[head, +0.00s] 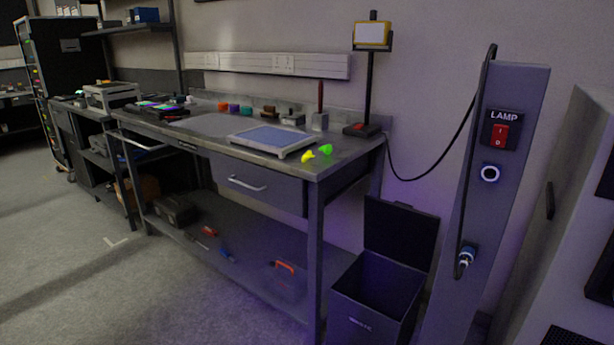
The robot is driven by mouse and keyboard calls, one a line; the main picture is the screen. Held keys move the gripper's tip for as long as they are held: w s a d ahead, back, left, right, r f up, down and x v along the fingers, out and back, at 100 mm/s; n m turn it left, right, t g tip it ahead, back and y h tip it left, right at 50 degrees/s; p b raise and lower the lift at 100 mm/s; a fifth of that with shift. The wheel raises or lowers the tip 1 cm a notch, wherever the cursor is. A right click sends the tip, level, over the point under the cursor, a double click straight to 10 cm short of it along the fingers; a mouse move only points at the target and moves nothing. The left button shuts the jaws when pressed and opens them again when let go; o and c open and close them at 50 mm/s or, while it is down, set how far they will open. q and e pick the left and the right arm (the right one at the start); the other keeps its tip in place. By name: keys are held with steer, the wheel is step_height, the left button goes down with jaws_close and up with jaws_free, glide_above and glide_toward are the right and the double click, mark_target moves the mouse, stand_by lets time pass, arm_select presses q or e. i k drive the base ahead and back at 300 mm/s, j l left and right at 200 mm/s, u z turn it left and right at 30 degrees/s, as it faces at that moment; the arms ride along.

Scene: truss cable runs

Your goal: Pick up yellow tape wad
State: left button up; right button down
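The yellow tape wad (308,155) is a small crumpled yellow piece on the right front part of the workbench top (345,157). A green wad (326,149) lies just right of it; I cannot tell whether they touch. Neither of my grippers shows in the head view.
A blue-topped tray (272,140) lies left of the wad. A lamp on a post (372,35) stands behind. Several small coloured items line the bench's back edge. An open dark bin (375,300) stands right of the bench, near a post with a LAMP switch (502,130). Floor at left is clear.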

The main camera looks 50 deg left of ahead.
mark_target(308, 155)
steer(key=u, duration=1.55)
